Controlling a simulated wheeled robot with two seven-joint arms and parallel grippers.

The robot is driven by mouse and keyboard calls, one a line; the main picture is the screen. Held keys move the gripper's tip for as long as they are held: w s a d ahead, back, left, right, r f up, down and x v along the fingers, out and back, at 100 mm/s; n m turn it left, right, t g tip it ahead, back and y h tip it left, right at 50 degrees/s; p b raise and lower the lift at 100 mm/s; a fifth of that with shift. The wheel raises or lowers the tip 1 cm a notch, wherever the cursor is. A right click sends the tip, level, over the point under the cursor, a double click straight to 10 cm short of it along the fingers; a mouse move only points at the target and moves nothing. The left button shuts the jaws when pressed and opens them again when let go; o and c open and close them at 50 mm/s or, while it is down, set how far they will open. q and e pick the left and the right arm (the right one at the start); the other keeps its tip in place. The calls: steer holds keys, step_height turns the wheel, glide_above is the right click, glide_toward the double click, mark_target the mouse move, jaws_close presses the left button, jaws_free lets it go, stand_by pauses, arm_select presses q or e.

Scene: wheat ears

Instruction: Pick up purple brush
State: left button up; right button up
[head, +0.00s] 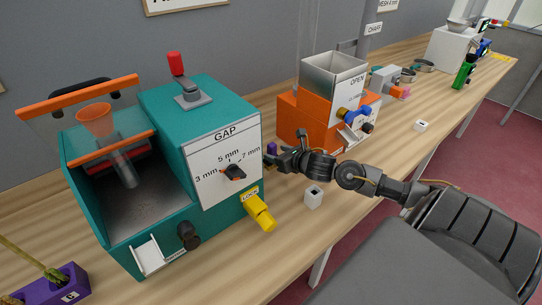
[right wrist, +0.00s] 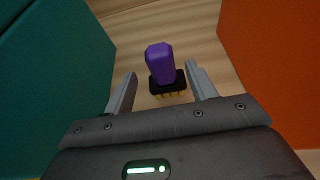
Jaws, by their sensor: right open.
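The purple brush (right wrist: 159,62) has a purple handle, a black block and yellow bristles. In the right wrist view it is just ahead of my right gripper (right wrist: 161,72), roughly between the fingertips. The fingers are apart, one on each side, and I see no clear contact. In the head view a small purple part of the brush (head: 271,148) shows beside my right gripper (head: 279,158), in the gap between the teal and orange machines. The rest of the brush is hidden there. My left gripper is not in view.
The teal machine (head: 165,105) with its GAP panel stands left of the gripper, and the orange machine (head: 300,118) stands to its right. A yellow knob (head: 259,212) sticks out at the front.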

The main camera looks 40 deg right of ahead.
mark_target(275, 150)
steer(key=shift+w+f, duration=0.1)
steer(key=shift+w, duration=0.35)
steer(key=shift+w+d+p, duration=0.1)
steer(key=shift+w+p, duration=0.2)
steer(key=shift+p, duration=0.2)
steer(key=p+x, duration=0.1)
steer(key=x, duration=0.2)
steer(key=shift+w+d+p, duration=0.15)
steer(key=shift+w+p, duration=0.1)
steer(key=shift+p, duration=0.05)
steer(key=shift+w+f, duration=0.15)
steer(key=shift+w, duration=0.3)
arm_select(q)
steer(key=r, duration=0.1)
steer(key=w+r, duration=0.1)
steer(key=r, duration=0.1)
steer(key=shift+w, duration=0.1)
arm_select(e)
steer(key=c, duration=1.2)
